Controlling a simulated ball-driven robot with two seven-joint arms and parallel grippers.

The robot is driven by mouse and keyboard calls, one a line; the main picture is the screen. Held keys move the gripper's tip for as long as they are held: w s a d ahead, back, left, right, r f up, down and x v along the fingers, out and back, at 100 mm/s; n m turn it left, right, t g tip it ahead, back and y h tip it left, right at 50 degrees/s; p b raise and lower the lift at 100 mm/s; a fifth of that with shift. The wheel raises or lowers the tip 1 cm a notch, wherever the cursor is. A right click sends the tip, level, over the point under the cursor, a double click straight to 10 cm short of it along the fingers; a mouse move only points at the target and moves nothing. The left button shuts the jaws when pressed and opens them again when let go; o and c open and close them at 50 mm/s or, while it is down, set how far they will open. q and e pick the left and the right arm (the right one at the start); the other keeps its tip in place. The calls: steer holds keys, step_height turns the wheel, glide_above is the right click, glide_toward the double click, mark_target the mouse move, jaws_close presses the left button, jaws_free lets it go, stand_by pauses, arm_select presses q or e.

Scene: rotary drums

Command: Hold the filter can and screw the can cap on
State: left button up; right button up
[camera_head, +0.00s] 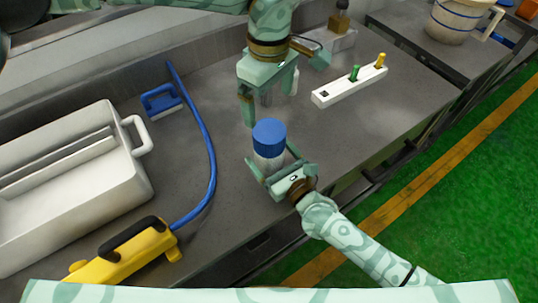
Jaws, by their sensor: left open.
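The filter can (268,161) is a pale, upright cylinder on the grey bench, mostly hidden by its cap and my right gripper. The blue, ribbed can cap (269,133) sits on top of the can; I cannot tell how tightly it is seated. My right gripper (273,160) comes from the lower right, its two fingers on either side of the can body and shut on it. My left gripper (267,108) is above and behind the cap, pointing down. Its fingers are spread and empty, apart from the cap.
A white bin (133,177) stands at the left. A blue hose (209,150) curves across the bench beside a yellow tool (130,257) with a black handle. A white block (350,88) with green and yellow pegs lies at the right. A bucket (452,22) stands far right.

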steer(key=v, duration=1.5)
steer(key=shift+s, duration=0.15)
steer(key=shift+d, duration=0.15)
